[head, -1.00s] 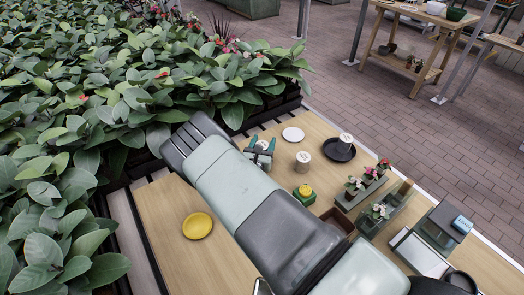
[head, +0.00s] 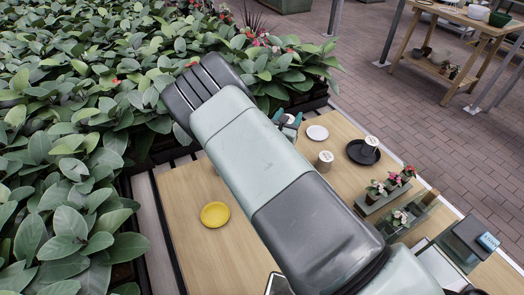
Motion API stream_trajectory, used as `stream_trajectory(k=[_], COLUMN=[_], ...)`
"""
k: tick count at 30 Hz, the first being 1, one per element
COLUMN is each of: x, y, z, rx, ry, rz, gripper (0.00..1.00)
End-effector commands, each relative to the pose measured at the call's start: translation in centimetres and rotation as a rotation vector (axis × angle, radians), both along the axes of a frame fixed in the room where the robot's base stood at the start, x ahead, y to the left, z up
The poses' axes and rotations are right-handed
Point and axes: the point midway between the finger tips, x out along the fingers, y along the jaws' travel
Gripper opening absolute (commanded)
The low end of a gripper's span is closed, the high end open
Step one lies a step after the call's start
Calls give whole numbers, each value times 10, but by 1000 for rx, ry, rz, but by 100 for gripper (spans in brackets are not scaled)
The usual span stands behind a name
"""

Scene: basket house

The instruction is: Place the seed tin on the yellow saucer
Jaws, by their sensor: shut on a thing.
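The yellow saucer (head: 214,214) lies empty on the wooden table top, left of my arm. My gripper (head: 288,121) is beyond my forearm, near the table's far edge, partly hidden by my arm. It is shut on a small white-topped thing (head: 290,118), which looks like a tin; its label cannot be read. The gripper is up and to the right of the yellow saucer in the picture, well away from it.
A white saucer (head: 317,132) is empty. A pale-topped tin (head: 325,158) stands near it; another tin (head: 371,142) stands on a black saucer (head: 359,153). Potted flowers (head: 376,189) line the right side. Leafy plants (head: 70,130) border the table. Bare wood surrounds the yellow saucer.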

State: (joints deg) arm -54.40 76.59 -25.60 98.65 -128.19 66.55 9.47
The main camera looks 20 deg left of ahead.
Motion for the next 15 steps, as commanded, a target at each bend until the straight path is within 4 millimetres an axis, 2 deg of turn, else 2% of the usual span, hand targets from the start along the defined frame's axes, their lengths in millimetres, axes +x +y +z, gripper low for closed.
stream_trajectory(k=[5,8,11,15], x=[-6,-25,-58,-124], y=[7,25,52,91], z=[6,6,6,8], rx=[3,10,21,31], ry=[0,-2,0,0], rz=[5,13,26,44], gripper=[25,25,25,25])
